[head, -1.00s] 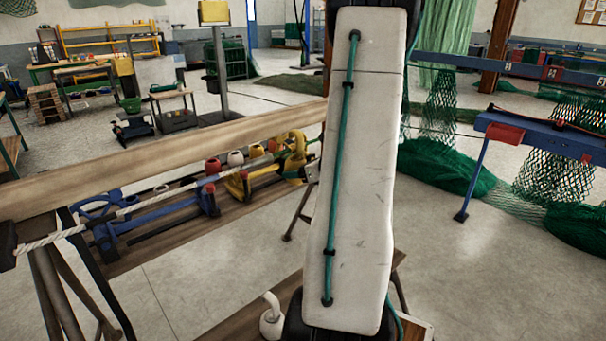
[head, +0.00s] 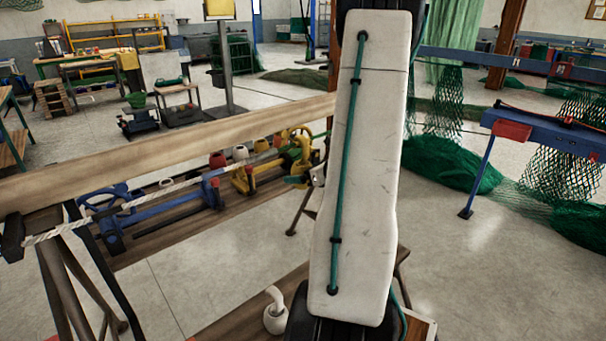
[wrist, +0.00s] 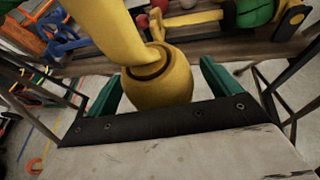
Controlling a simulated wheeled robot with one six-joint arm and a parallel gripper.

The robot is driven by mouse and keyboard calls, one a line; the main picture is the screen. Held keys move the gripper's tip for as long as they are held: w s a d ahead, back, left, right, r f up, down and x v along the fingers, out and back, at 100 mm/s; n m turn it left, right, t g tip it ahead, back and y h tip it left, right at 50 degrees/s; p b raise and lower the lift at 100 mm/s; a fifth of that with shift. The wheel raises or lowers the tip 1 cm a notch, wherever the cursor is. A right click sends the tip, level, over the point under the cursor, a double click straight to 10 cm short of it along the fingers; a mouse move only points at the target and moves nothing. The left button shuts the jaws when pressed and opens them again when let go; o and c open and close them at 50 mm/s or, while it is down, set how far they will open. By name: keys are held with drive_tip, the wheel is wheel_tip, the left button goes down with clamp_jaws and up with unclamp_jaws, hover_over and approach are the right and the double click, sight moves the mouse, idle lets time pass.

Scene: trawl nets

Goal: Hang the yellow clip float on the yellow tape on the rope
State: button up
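A yellow clip float (wrist: 158,82) fills the middle of the wrist view, its round body near my palm and its long neck running up and left. My gripper (wrist: 162,80) has its green fingers on either side of the float's body, which it holds. The white rope (head: 60,230) runs slantwise below a wooden beam at the left. I cannot pick out its yellow tape with certainty.
The wooden beam (head: 160,145) lies along the rope. Behind the rope a plank carries blue (head: 160,205) and yellow (head: 245,180) clamp-like tools and several round floats. A white clip float (head: 275,312) stands on a bench at the front. Green nets (head: 440,170) hang at the right.

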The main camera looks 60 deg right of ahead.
drive_tip(key=v, duration=0.7)
drive_tip(key=shift+s, duration=0.4)
drive_tip(key=shift+r, duration=0.15)
